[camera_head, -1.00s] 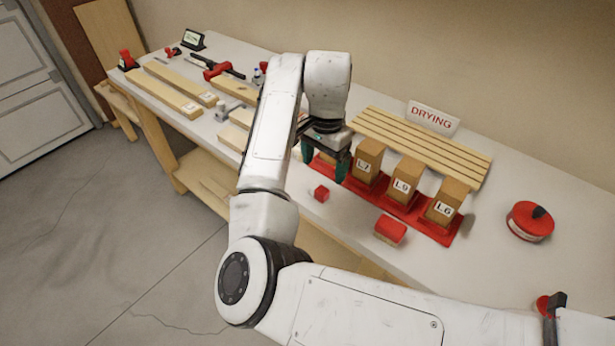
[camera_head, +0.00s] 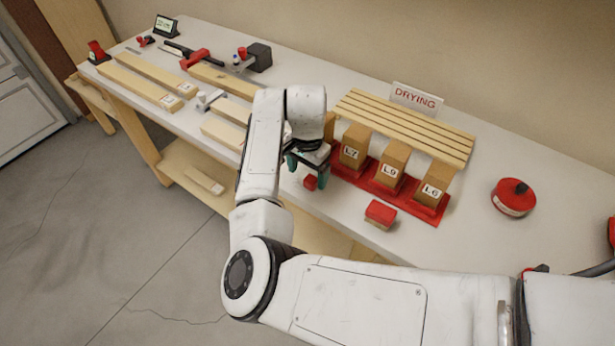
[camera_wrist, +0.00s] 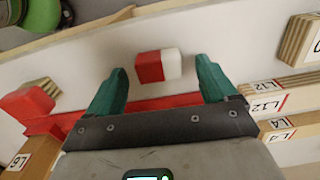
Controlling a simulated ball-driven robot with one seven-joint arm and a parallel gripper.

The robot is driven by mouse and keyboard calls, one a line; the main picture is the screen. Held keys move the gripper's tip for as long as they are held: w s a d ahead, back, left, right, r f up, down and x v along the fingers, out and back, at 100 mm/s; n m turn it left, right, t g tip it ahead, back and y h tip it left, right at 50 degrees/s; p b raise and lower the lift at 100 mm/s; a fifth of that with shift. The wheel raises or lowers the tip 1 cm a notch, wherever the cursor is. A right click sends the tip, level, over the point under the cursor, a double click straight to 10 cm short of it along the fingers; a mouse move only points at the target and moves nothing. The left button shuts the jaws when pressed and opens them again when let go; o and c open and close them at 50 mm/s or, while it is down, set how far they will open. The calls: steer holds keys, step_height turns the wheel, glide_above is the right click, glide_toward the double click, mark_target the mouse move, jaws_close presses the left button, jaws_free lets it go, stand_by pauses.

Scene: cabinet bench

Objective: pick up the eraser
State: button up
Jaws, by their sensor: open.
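The eraser looks to be a small block, half red and half white, on the bench. It lies between the fingertips in the wrist view (camera_wrist: 157,65), touching neither finger as far as I can see. In the head view the small red block (camera_head: 310,182) shows just beneath my gripper (camera_head: 306,169), partly hidden by it. My gripper is open and empty, its green fingers spread wider than the block. I cannot tell the exact height of the fingertips above the bench.
A red tray (camera_head: 375,181) with upright wooden blocks marked L7, L9 and L6 stands close behind my gripper. A larger red-topped block (camera_head: 380,213) lies to the right. A slatted drying rack (camera_head: 400,125) is behind. A red round tin (camera_head: 513,197) stands farther right.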

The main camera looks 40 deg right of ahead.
steer(key=shift+f, duration=0.7)
steer(key=shift+c, duration=0.4)
steer(key=c, duration=1.1)
